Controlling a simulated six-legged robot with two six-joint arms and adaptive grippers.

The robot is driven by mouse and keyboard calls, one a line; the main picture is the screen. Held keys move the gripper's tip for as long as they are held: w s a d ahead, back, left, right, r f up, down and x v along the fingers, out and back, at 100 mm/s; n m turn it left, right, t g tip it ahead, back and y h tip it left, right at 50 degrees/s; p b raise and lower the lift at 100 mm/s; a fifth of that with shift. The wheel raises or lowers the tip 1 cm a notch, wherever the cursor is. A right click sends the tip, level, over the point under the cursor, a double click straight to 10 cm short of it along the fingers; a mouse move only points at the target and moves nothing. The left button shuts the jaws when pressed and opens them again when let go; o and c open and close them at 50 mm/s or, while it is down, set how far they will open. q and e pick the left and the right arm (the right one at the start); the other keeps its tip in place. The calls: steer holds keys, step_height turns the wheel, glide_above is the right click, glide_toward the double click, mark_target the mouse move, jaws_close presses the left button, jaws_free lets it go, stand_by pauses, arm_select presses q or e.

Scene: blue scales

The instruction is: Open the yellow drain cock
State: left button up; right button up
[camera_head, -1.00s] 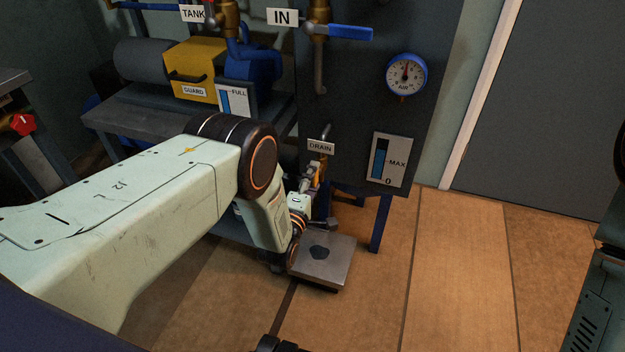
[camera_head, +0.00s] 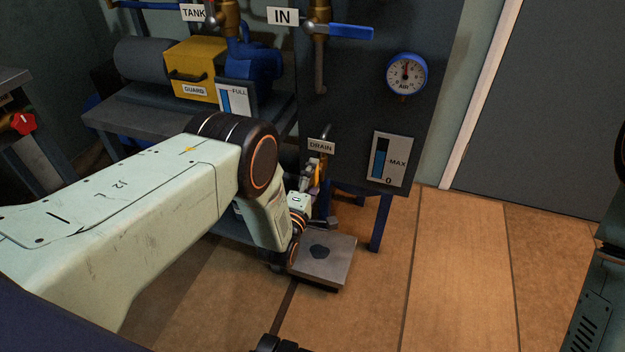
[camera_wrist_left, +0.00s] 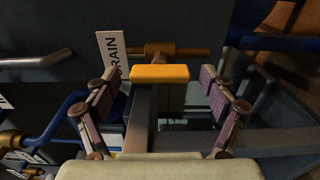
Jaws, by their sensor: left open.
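The yellow drain cock handle (camera_wrist_left: 160,73) sits on a brass valve (camera_wrist_left: 168,51) beside the DRAIN label (camera_wrist_left: 112,58). In the left wrist view my left gripper (camera_wrist_left: 159,87) is open, with one finger on each side of the handle. Gaps show between the handle and both fingers. In the head view the cock (camera_head: 320,173) is a small yellow strip under the DRAIN label (camera_head: 320,146), partly hidden by my left gripper (camera_head: 311,187).
A grey metal plate (camera_head: 335,268) lies below my wrist. Open tiled floor (camera_head: 455,270) extends to the right.

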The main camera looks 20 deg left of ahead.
arm_select(q)
steer(key=shift+s, duration=0.1)
steer(key=s, duration=1.2)
steer(key=shift+a, duration=0.2)
steer(key=shift+w, duration=0.1)
steer(key=w, duration=1.2)
steer(key=shift+d, duration=0.2)
